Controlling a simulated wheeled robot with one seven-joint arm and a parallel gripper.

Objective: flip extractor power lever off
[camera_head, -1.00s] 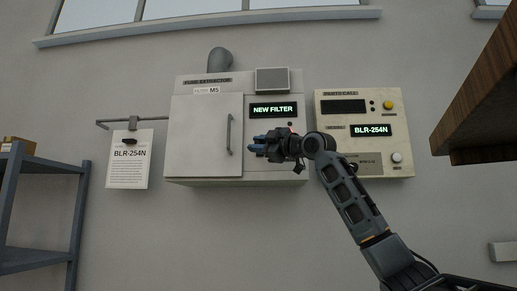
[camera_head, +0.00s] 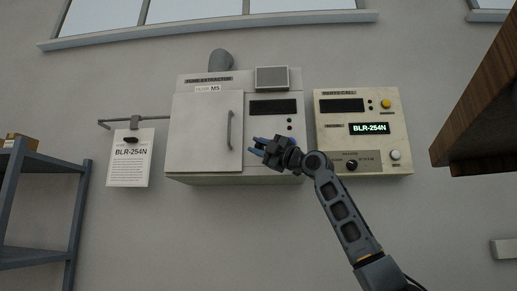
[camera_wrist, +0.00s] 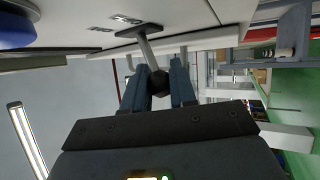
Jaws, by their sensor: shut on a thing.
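The fume extractor (camera_head: 207,130) is a pale wall cabinet with a door and a dark display panel (camera_head: 272,107). Its lever (camera_wrist: 148,50) shows in the wrist view as a metal stem with a dark knob, coming out of a pale panel that has small label plates. My gripper (camera_wrist: 159,84) has its two blue-grey fingers closed around the knob. In the head view my gripper (camera_head: 262,146) is at the lower right of the cabinet front, right of the door handle, and it hides the lever there. Which marked position the lever is in cannot be read.
Right of the cabinet is a cream control box (camera_head: 330,133) with a lit BLR-254N display, buttons and a dark knob. A paper sheet (camera_head: 129,165) hangs at the left. A blue-grey shelf (camera_head: 40,165) stands at far left; a wooden surface (camera_head: 490,120) juts in at right.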

